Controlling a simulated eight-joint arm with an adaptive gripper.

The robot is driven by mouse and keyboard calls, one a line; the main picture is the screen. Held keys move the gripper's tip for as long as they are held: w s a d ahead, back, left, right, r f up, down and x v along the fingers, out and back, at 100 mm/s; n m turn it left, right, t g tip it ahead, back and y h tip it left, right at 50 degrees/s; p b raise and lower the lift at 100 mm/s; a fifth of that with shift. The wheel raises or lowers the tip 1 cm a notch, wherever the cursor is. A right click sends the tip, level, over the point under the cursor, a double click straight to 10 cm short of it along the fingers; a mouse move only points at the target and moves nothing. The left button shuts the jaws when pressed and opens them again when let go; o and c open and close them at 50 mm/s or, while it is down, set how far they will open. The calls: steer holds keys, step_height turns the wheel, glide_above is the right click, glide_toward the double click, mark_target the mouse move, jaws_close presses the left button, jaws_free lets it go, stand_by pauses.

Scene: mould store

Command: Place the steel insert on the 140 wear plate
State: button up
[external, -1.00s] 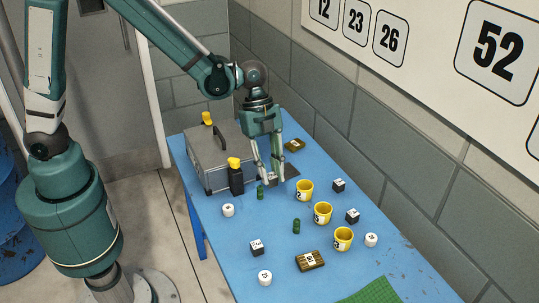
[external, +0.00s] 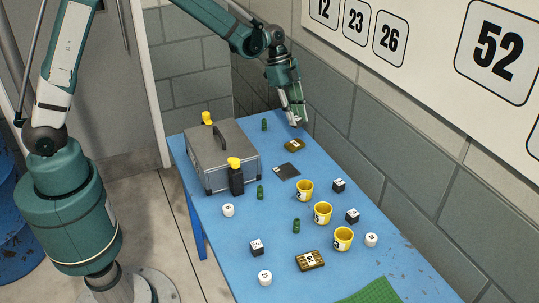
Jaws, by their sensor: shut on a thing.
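My gripper (external: 297,117) is at the far right edge of the table, near the wall, above and behind a brown plate with a pale label (external: 294,145). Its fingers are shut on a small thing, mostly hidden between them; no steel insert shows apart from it. Another brown plate (external: 310,260) with a label lies nearer the front. The plate labels are too small to read surely, so I cannot tell which is 140.
Several yellow cups (external: 322,213), black cubes (external: 257,248), white cylinders (external: 228,210) and green cylinders (external: 264,124) are spread about. The wall borders the right side.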

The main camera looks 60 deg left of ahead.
steer(key=shift+w+a, duration=0.35)
steer(key=shift+a, duration=0.35)
steer(key=shift+w+a, duration=0.35)
steer(key=shift+a, duration=0.3)
glide_above(297, 145)
steer(key=a, duration=0.2)
steer(key=shift+s+d+f+b, duration=0.1)
steer(key=shift+s+f+b, duration=0.1)
steer(key=shift+f, duration=1.35)
steer(key=shift+s+d+f+b, duration=0.1)
steer(key=shift+f+b, duration=0.05)
steer(key=shift+f, duration=1.4)
steer(key=shift+f, duration=0.1)
steer(key=shift+f, duration=1.75)
steer(key=shift+f+b, duration=0.2)
steer(key=shift+b, duration=0.2)
steer(key=o, duration=1)
steer(key=shift+r, duration=0.25)
